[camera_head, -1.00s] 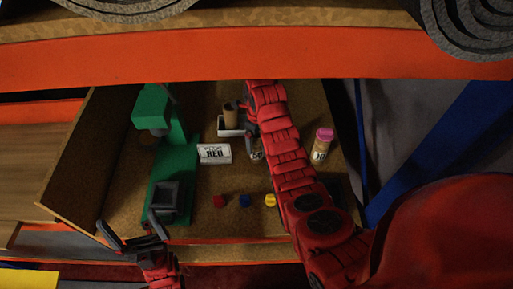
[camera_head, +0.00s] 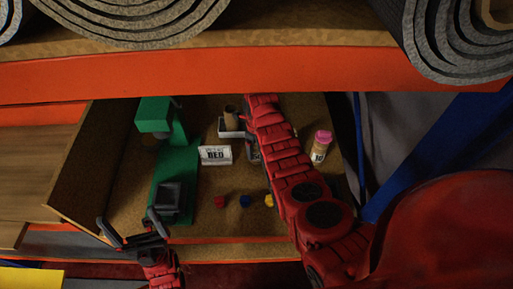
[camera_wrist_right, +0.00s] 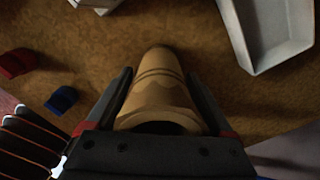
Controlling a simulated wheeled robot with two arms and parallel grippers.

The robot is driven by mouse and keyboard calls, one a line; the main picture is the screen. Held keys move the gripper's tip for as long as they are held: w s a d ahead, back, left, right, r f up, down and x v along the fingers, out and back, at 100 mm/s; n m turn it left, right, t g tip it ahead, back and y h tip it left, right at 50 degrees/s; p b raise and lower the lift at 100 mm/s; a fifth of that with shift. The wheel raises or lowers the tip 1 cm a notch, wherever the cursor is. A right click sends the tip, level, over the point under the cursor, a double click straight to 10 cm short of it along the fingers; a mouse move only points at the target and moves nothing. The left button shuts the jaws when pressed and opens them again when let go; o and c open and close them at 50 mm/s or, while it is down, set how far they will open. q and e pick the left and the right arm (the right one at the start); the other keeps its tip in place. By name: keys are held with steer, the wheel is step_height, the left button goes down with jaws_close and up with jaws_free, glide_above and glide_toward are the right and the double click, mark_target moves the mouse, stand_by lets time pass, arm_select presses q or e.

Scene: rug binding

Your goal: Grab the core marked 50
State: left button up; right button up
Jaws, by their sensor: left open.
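A tan core (camera_wrist_right: 160,92) with its hollow end toward the camera lies between the two fingers of my right gripper (camera_wrist_right: 165,85) in the right wrist view. The fingers run close along both sides; whether they grip it is unclear. No number shows on it. In the head view my right arm hides this gripper and its core. Another brown core (camera_head: 231,113) stands in a white tray (camera_head: 230,133). A pink-topped core (camera_head: 321,147) stands at the right; its marking is too small to read surely. My left gripper (camera_head: 133,226) is open and empty at the front left.
A green press-like stand (camera_head: 162,150) with a dark square cup (camera_head: 168,197) is at the left. A card reading RED (camera_head: 215,155) stands in the middle. Red (camera_head: 220,202), blue (camera_head: 245,201) and yellow (camera_head: 269,200) blocks lie in front. An orange-edged shelf (camera_head: 210,75) with grey rolls hangs above.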

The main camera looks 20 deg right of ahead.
steer(key=c, duration=1.2)
steer(key=shift+o, duration=0.2)
steer(key=shift+r, duration=0.1)
